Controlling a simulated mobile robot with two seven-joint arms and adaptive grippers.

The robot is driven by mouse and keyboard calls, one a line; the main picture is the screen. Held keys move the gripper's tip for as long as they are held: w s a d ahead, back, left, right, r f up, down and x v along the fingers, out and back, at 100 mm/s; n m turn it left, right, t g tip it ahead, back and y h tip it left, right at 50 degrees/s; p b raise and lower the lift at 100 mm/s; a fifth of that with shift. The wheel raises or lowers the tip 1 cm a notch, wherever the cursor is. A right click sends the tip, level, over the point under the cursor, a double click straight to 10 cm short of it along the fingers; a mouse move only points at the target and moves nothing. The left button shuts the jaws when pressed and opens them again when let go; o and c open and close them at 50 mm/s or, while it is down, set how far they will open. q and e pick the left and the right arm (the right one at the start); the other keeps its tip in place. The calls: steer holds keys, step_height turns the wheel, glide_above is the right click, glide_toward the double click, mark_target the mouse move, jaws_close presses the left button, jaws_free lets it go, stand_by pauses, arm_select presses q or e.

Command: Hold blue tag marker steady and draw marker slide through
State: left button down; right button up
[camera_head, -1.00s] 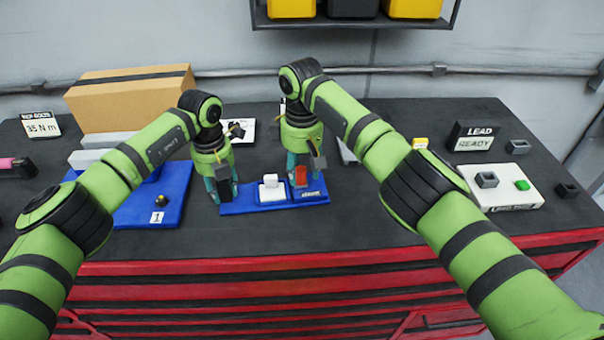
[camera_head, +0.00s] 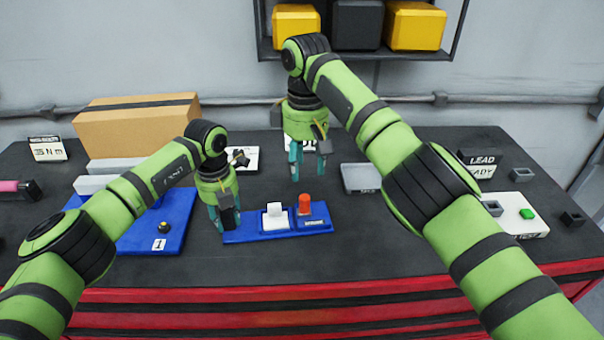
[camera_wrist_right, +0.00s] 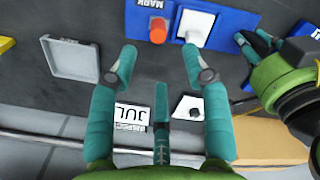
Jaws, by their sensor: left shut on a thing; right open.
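The blue tag marker (camera_head: 247,236) lies on the dark bench top, with an upright white piece (camera_head: 276,217) and an orange-red knob (camera_head: 305,204) on it. A label lies below the knob. My left gripper (camera_head: 226,222) is shut on the left end of the marker's base. My right gripper (camera_head: 308,168) is open and empty, raised above and behind the knob, apart from it. In the right wrist view, the knob (camera_wrist_right: 157,30) and white piece (camera_wrist_right: 197,26) show beyond my open fingers. My left gripper (camera_wrist_right: 256,42) is at the base there too.
A blue board (camera_head: 150,240) numbered 1 lies to the left, before a cardboard box (camera_head: 135,122). A grey tray (camera_head: 360,178) lies right of the marker. Farther right are a LEAD sign (camera_head: 482,165) and a white plate with a green button (camera_head: 527,214). Bench in front is clear.

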mark_target(305, 197)
steer(key=m, duration=0.3)
steer(key=w+f+m, duration=0.1)
steer(key=m, duration=0.1)
step_height(305, 197, down, 11)
steer(key=shift+f, duration=0.1)
stand_by(0.3)
jaws_close()
